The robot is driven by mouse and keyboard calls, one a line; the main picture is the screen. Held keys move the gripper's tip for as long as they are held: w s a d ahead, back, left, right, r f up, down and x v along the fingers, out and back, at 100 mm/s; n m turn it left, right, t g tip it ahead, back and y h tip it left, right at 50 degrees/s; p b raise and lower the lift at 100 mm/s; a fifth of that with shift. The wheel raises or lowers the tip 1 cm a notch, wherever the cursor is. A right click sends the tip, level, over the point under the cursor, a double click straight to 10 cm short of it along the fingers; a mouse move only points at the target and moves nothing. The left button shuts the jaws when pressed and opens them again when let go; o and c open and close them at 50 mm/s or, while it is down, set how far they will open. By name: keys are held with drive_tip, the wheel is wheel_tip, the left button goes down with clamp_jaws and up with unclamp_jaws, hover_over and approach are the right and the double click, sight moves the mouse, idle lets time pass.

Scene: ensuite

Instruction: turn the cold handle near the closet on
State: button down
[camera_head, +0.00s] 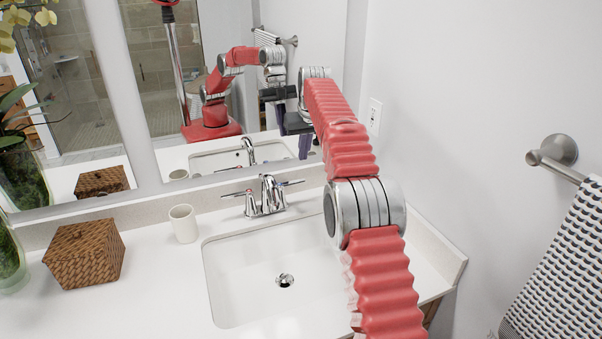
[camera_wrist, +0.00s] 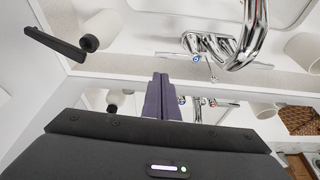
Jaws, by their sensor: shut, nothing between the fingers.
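The chrome faucet (camera_head: 266,197) stands behind the sink with a lever on each side. Its right lever, the cold handle (camera_head: 291,183), points right toward the wall. In the wrist view a blue-marked cold handle (camera_wrist: 196,57) shows beside the curved spout. My gripper (camera_head: 304,149) hangs at the end of my arm, above and to the right of this handle. In the wrist view the purple fingers of my gripper (camera_wrist: 160,78) are together and empty. They look apart from the handle, with a gap that is hard to judge.
The mirror (camera_head: 165,90) rises behind the counter and reflects my arm and the faucet. A sink basin (camera_head: 245,275) lies in front of the faucet. A white cup (camera_head: 184,224) and a woven box (camera_head: 86,253) stand to its left. A towel (camera_head: 560,270) hangs on the right wall.

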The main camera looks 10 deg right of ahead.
sight(291, 184)
drive_tip(key=shift+w+f, duration=0.1)
drive_tip(key=shift+f, duration=0.05)
drive_tip(key=x, duration=0.9)
drive_tip(key=shift+f, duration=0.4)
drive_tip(key=shift+w+a, duration=0.1)
drive_tip(key=shift+w, duration=0.05)
drive_tip(key=shift+d, duration=0.3)
